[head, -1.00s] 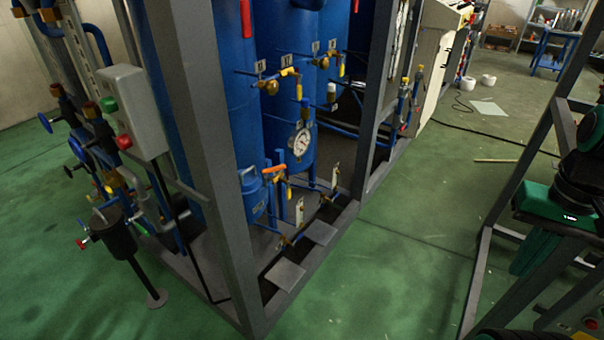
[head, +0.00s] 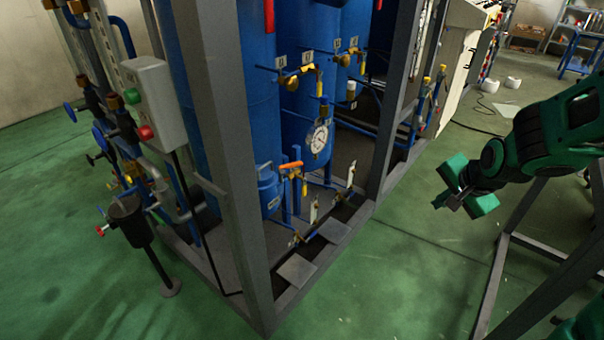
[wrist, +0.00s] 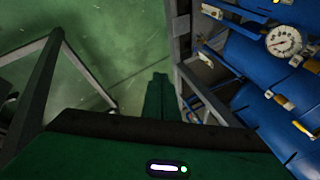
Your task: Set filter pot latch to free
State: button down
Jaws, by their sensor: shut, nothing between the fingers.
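A small blue lidded pot (head: 268,192), which looks like the filter pot, stands low inside the grey frame in the head view, in front of the tall blue tanks. An orange lever (head: 291,165) sits close to its right, above brass fittings. The latch itself is too small to make out, so its setting cannot be told. My gripper (head: 447,201) is shut and empty, out in the open to the right of the frame and well apart from the pot. The wrist view shows my green gripper body in front, with the floor beyond.
A grey upright post (head: 232,170) stands at the front left of the rig. A pressure gauge (head: 320,136) is above the pot's right; it also shows in the wrist view (wrist: 284,41). Green floor (head: 400,270) is clear between frame and arm.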

jog(key=w+a+f+m+t+y, duration=0.1)
jog(key=w+a+f+m+t, duration=0.15)
jog(key=w+a, duration=0.4)
jog(key=m+t+y, duration=0.6)
jog(key=m+t, duration=0.2)
jog(key=m, duration=0.9)
send_near(296, 165)
jog(key=shift+x, duration=3.35)
jog(key=shift+f, duration=0.1)
